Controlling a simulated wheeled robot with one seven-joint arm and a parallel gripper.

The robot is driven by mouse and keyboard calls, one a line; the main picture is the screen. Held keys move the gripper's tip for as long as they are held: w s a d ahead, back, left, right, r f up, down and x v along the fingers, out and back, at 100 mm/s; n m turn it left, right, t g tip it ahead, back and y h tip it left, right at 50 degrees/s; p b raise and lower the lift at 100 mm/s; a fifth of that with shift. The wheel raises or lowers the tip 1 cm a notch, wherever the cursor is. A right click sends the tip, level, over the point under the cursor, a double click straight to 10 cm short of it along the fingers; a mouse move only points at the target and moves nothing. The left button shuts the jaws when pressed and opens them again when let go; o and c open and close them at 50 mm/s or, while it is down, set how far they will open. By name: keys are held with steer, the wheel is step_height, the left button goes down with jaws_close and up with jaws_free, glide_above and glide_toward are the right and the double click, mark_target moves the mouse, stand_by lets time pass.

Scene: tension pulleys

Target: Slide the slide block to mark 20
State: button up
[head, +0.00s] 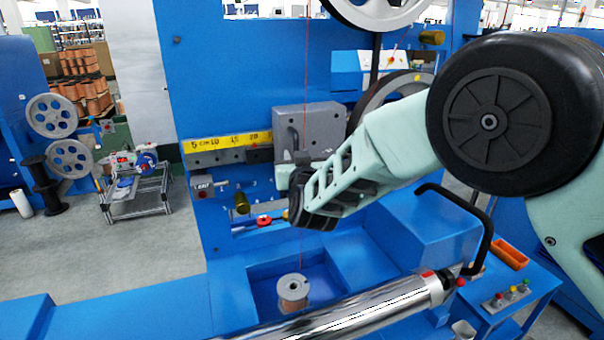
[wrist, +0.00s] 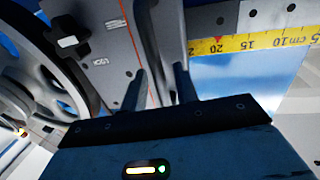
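The slide block (head: 322,122) is a grey block on the rail of the blue machine. In the head view its left edge is a little right of the 20 on the yellow scale (head: 228,141). The wrist view shows the block's face (wrist: 92,35) with a LOCK label, and the scale (wrist: 262,42) with a red pointer at 20. A grey upright handle (wrist: 160,30) stands out from the block. My gripper (wrist: 160,82) has its two dark fingers apart, one on each side of the handle's near end. I cannot tell whether they press on it.
A thin red wire runs down past the block to a spool (head: 293,290) in the blue recess. Grey pulley wheels (head: 390,95) are right of the block. A polished cylinder (head: 350,312) crosses the foreground. A black handle (head: 484,225) rises beside it.

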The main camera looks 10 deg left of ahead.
steer(key=b+v, duration=0.4)
steer(key=v, duration=1.3)
steer(key=shift+w, duration=0.1)
steer(key=s+d+f+n+g+h, duration=0.1)
steer(key=s+d+f+g+h, duration=0.2)
steer(key=s+d+g, duration=0.5)
steer(key=s+d+f+n+g+h, duration=0.2)
steer(key=s+d+g, duration=0.6)
steer(key=s+d, duration=0.9)
step_height(320, 180, down, 2)
steer(key=shift+s+f+g+h, duration=0.15)
steer(key=shift+s+g+h, duration=0.2)
steer(key=shift+h, duration=0.35)
